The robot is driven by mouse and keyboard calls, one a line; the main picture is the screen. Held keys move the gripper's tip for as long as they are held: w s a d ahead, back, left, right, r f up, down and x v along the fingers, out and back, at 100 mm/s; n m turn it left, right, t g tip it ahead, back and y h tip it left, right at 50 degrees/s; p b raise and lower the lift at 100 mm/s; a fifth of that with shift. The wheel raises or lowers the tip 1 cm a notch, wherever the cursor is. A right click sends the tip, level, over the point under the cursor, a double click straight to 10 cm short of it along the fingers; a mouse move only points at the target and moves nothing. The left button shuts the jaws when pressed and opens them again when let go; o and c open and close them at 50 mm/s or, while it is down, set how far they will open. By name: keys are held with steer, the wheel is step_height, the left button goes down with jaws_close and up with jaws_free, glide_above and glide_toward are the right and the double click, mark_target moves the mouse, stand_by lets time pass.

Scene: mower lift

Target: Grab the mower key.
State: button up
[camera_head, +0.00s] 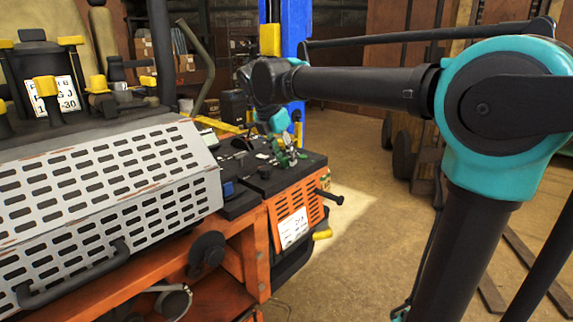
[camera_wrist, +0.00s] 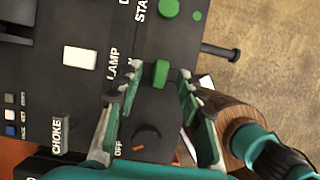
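In the wrist view, a small upright green piece (camera_wrist: 161,73), which looks like the mower key, stands on the black control panel (camera_wrist: 85,95). My gripper (camera_wrist: 160,74) is open, with its two fingers on either side of this piece. A gap shows between the piece and each fingertip. In the head view, my gripper (camera_head: 286,152) is low over the right part of the panel, and the key cannot be made out clearly there.
The panel also bears a black knob (camera_wrist: 146,138) with an orange mark, a white switch (camera_wrist: 80,54), a choke lever (camera_wrist: 60,138) and a green button (camera_wrist: 169,8). A black bar (camera_wrist: 222,52) sticks out at the panel's right edge. Open floor (camera_head: 370,240) lies right of the mower.

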steer(key=shift+w+d+f, duration=0.15)
steer(key=shift+f, duration=0.4)
jaws_close()
